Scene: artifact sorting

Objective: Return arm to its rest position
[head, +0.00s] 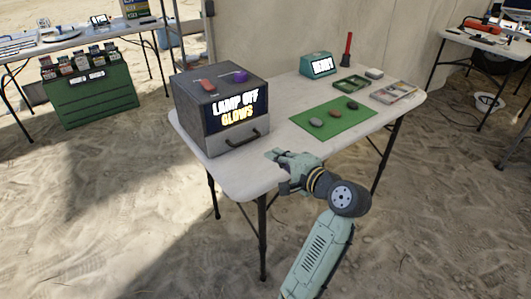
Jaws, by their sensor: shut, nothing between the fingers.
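My gripper (275,156) is at the end of my green and dark arm, over the front edge of the white table (247,180). It is shut and empty, just right of and below the handle of the dark grey box (190,106). The box has a lit panel (236,111) reading "LAMP OFF GLOWS". A red-orange piece (208,85) and a purple piece (240,75) rest on its top. On a green mat (309,126) lie several stones, among them a grey one (317,122) and a brown one (335,113).
Behind the mat stand a teal device (316,64) reading "READY", a dark green tray (352,85), a sectioned tray (395,92) and a red-handled tool (347,49). A green crate (92,98) stands at left. Sandy floor in front is open.

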